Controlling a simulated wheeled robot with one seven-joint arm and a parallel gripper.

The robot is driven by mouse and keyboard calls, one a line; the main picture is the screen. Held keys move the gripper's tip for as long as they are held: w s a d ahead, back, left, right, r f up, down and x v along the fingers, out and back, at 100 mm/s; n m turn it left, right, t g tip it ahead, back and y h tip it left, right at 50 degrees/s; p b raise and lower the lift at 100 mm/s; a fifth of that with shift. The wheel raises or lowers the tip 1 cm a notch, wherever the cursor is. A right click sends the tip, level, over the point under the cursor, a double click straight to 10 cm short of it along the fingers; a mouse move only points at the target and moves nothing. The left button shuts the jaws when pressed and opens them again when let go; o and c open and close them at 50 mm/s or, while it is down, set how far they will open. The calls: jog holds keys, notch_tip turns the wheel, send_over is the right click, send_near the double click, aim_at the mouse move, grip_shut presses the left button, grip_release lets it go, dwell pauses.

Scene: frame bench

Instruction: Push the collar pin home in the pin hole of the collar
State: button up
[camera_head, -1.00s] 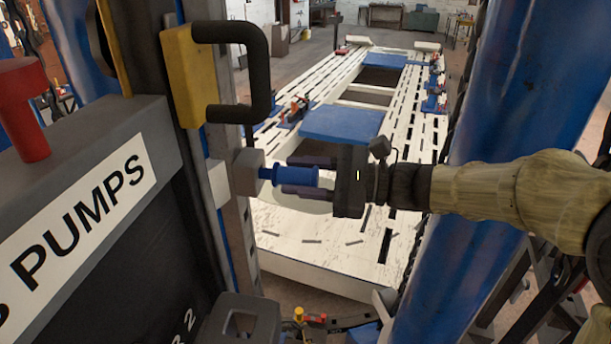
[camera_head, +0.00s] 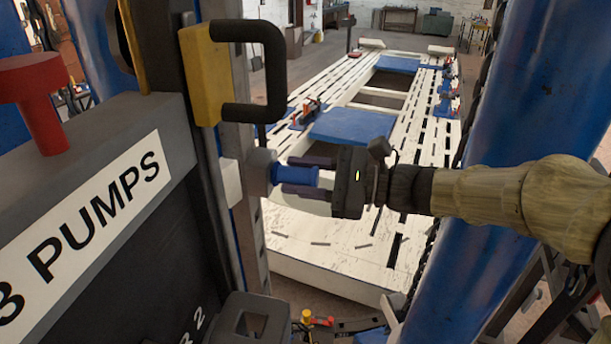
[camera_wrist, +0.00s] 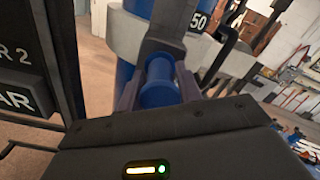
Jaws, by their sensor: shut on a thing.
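The blue collar pin (camera_head: 295,174) lies level between the fingers of my gripper (camera_head: 306,176), which is shut on it. The pin's left end meets the grey collar block (camera_head: 262,172) on the upright post; the hole itself is hidden by the pin. In the wrist view the blue pin (camera_wrist: 160,84) sits between the two dark fingers (camera_wrist: 160,92), its round head toward the camera, with the grey collar (camera_wrist: 162,45) right behind it. I cannot see any clear gap between the pin's flange and the collar.
A yellow bracket with a black handle (camera_head: 235,75) juts out above the collar. A dark cabinet marked PUMPS (camera_head: 90,215) stands at left. A thick blue post (camera_head: 500,130) is at right. The white slotted bench (camera_head: 330,240) stretches away behind.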

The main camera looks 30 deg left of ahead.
jog(key=o, duration=1.2)
jog(key=shift+w+d+f, duration=0.1)
jog(key=shift+d, duration=0.15)
jog(key=b+v, duration=0.5)
jog(key=v, duration=0.6)
jog(key=shift+d, duration=0.2)
